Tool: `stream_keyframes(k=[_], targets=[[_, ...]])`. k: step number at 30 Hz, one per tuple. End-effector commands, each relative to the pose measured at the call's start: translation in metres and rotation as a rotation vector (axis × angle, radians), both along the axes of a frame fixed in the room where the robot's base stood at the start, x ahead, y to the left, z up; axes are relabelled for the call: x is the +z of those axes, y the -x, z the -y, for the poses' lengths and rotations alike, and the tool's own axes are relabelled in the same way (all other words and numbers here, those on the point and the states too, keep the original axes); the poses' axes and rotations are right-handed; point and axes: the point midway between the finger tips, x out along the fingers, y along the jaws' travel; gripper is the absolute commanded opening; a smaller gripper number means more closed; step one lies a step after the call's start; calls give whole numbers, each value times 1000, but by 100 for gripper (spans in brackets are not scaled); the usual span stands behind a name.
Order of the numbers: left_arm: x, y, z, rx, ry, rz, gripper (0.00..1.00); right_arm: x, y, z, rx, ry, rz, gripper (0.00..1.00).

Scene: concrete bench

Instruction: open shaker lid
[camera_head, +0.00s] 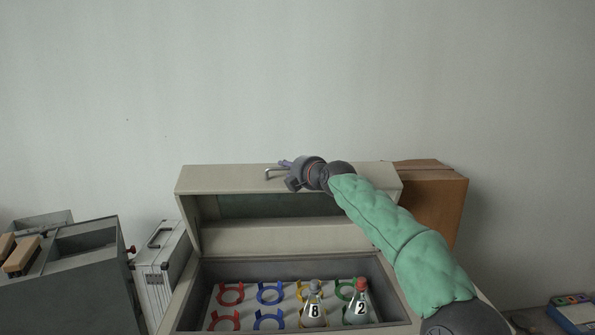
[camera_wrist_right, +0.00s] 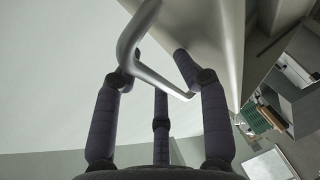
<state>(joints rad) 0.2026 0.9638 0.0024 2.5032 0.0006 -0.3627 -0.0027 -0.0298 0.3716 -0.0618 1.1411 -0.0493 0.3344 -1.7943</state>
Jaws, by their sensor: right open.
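The shaker is a beige box whose lid (camera_head: 300,236) stands raised above the tray (camera_head: 212,290). The lid's metal handle (camera_head: 270,174) sticks up at its top edge. In the right wrist view the bent handle (camera_wrist_right: 150,75) lies between the fingers of my right gripper (camera_wrist_right: 155,82), which are spread around it. In the head view my right gripper (camera_head: 287,173) is at the lid's top edge, open, beside the handle. Whether a finger touches the handle I cannot tell. My left gripper is not in view.
The tray holds red, blue, yellow and green clamps, with flask 8 (camera_head: 313,311) and flask 2 (camera_head: 356,313) in it. A cardboard box (camera_head: 440,205) stands behind at right. A silver case (camera_head: 158,265) and a grey box (camera_head: 80,290) stand at left.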

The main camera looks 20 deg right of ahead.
Motion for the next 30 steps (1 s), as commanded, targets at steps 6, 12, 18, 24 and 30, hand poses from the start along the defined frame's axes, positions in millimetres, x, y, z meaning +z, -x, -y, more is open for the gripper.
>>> stream_keyframes(k=[6,12,18,24,30], targets=[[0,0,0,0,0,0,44,6,21,2,-1,0,2,42],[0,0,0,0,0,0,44,12,51,5,-1,1,2,42],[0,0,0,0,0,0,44,17,82,7,0,1,1,42],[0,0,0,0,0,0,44,21,105,9,0,1,0,42],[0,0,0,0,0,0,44,22,115,10,0,1,-1,42]])
